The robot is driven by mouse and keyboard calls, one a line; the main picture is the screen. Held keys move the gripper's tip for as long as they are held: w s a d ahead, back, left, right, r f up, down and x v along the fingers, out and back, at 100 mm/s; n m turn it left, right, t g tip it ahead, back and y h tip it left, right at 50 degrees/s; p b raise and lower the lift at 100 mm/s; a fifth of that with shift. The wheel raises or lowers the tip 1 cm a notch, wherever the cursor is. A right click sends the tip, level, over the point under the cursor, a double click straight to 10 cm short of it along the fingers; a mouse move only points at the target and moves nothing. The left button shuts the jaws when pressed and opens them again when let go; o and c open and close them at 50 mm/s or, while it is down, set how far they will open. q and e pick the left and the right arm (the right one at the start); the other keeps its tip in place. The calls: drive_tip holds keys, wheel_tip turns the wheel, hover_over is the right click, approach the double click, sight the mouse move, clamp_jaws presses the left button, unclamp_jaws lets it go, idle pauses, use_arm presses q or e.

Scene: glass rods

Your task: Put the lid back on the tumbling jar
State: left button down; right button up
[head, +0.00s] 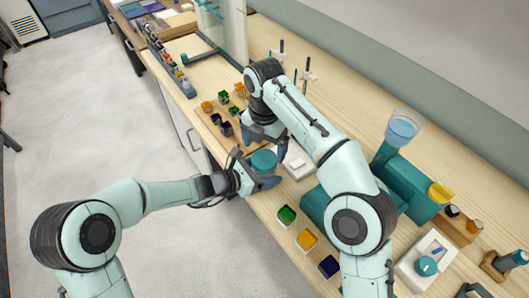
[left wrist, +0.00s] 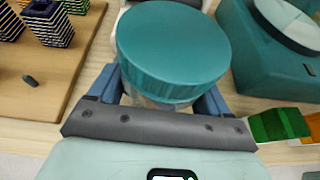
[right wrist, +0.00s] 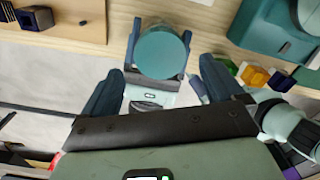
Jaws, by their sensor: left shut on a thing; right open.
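A round teal lid (head: 264,160) sits on top of the clear tumbling jar at the front edge of the bench. In the left wrist view the lid (left wrist: 175,45) covers the jar's mouth and a strip of the clear jar (left wrist: 160,101) shows beneath it. I cannot tell how tightly it is seated. My left gripper (head: 262,177) is shut around the jar below the lid. My right gripper (head: 266,143) is open above the jar; in the right wrist view the lid (right wrist: 162,52) lies ahead, between its spread fingers. Most of the jar's body is hidden.
A white plate (head: 298,161) lies just behind the jar. Green (head: 286,215), orange (head: 307,239) and dark blue (head: 329,266) blocks stand to the right along the front edge. A teal machine (head: 412,190) stands at the right. Small dark and orange cubes stand at the left.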

sight(265, 158)
drive_tip(key=shift+f, duration=2.1)
drive_tip(key=c, duration=1.1)
drive_tip(key=m, duration=0.4)
drive_tip(key=shift+m, duration=0.3)
drive_tip(key=m, duration=0.5)
